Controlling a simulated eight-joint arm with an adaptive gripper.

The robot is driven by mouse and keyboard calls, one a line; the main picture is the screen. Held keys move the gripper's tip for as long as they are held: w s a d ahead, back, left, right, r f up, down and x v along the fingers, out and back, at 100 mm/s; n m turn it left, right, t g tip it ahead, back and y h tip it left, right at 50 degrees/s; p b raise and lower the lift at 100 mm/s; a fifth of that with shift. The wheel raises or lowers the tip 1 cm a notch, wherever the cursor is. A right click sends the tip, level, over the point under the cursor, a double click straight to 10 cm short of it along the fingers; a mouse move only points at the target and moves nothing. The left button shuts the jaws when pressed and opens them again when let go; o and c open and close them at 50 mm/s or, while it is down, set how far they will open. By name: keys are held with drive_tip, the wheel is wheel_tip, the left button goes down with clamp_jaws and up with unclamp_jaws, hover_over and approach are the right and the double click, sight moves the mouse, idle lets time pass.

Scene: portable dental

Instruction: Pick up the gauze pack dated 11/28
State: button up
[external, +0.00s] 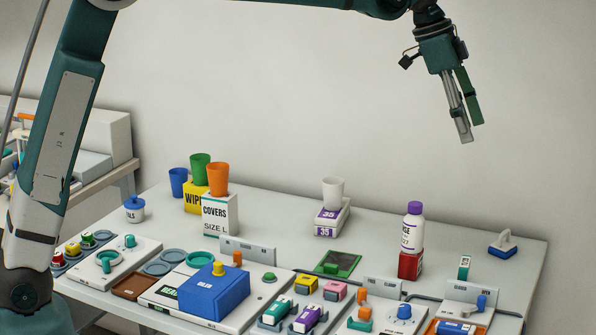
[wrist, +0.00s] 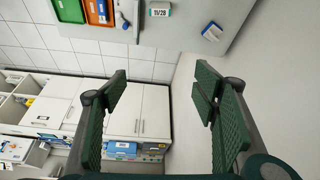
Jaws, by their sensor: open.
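The gauze pack dated 11/28 (wrist: 160,10) is a small white piece with a teal edge, at the top of the wrist view and partly cut by the frame edge. In the external view a small teal and white upright piece (external: 464,267) at the table's right side appears to be the same pack; its date is too small to read there. My gripper (external: 468,122) is high above the table's right part, well apart from the pack. In the wrist view my gripper (wrist: 160,90) has its green pads spread wide with nothing between them.
A blue block with a white handle (external: 502,245) sits right of the pack. A white bottle (external: 412,230) on a red block stands to its left. An orange tray (external: 436,327) and a grey holder (external: 468,291) are in front. The table's (external: 520,270) right edge is near.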

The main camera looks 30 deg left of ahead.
approach(465, 262)
drive_tip(key=shift+x, duration=1.2)
drive_tip(key=shift+w, duration=0.15)
drive_tip(key=shift+b+x, duration=0.3)
drive_tip(key=shift+x, duration=0.95)
drive_tip(key=shift+b+x, duration=0.9)
drive_tip(key=shift+x, duration=1.75)
drive_tip(key=c, duration=0.8)
